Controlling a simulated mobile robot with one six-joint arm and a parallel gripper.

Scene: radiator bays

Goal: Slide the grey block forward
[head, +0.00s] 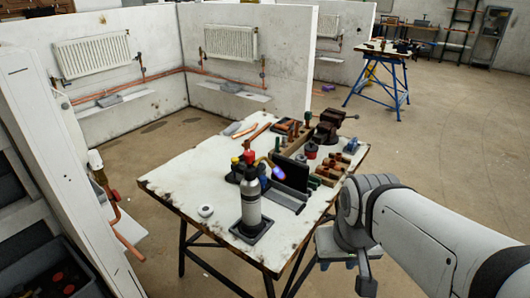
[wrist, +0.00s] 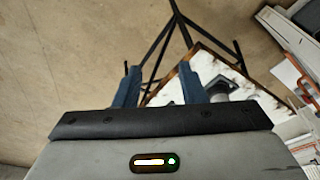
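Several grey block-like pieces show in the head view, and I cannot tell which is the task's block. A flat grey piece (head: 232,128) lies at the worktable's back left edge. One grey block (head: 109,100) sits on the left bay's ledge and another (head: 231,87) on the ledge to its right. My gripper (head: 344,270) is low at the table's front right side, away from all of these. In the wrist view its blue fingers (wrist: 172,84) stand wide apart with nothing held between them.
The worktable (head: 180,180) carries a gas bottle (head: 250,203) with a torch showing a bluish flame, a vise (head: 328,125), fittings and tools. Partition walls with radiators (head: 92,55) stand behind. A dark crate (head: 50,270) is at lower left. Floor right of the table is clear.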

